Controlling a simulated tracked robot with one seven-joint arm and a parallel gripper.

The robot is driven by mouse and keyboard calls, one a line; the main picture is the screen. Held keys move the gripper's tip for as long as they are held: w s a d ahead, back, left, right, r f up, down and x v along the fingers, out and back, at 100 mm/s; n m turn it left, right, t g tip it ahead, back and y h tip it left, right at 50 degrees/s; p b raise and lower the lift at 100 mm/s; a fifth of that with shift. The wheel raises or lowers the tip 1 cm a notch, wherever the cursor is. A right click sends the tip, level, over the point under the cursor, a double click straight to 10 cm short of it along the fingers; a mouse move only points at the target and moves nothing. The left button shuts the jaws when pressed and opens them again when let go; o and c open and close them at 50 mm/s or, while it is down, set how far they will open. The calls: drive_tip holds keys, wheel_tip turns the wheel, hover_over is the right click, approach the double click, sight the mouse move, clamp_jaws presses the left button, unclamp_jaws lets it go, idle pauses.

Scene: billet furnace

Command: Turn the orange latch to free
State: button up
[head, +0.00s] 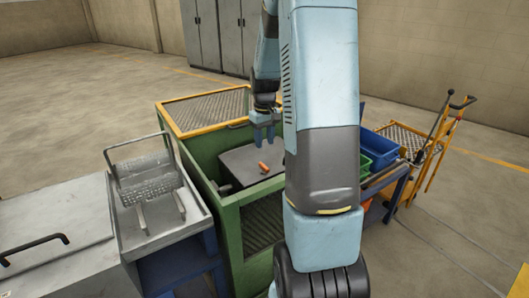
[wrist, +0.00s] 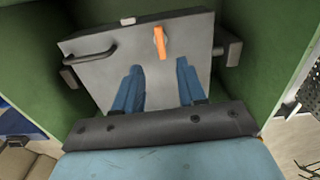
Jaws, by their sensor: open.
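The orange latch (wrist: 160,42) sits on a grey plate (wrist: 112,69) that has a dark bar handle (wrist: 90,54) at its left. In the wrist view the latch points roughly up and down the picture, near the plate's far edge. In the head view the latch (head: 263,168) shows as a small orange piece on the grey plate (head: 240,160) inside a green cabinet (head: 228,217). My gripper (wrist: 160,75) is open, its two blue fingers apart and empty, short of the latch. It also shows in the head view (head: 263,143), above the plate. My arm hides the cabinet's right part.
The cabinet's green walls stand close around the plate, with a yellow-framed mesh lid (head: 205,112) raised behind. A metal basket (head: 148,174) stands on a bench at left. Blue (head: 374,145) and green bins and a yellow cart (head: 405,140) stand at right.

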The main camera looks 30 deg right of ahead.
drive_tip(key=shift+r, duration=1.6)
drive_tip(key=s+a+r+t, duration=0.2)
drive_tip(key=s+a+r, duration=0.6)
drive_tip(key=s, duration=0.4)
drive_tip(key=s+a+r+t, duration=0.3)
drive_tip(key=s+a+r, duration=0.5)
drive_tip(key=s, duration=0.5)
drive_tip(key=a, duration=0.2)
drive_tip(key=shift+a+r+m+t, duration=0.3)
drive_tip(key=shift+s, duration=0.15)
drive_tip(key=shift+c, duration=0.2)
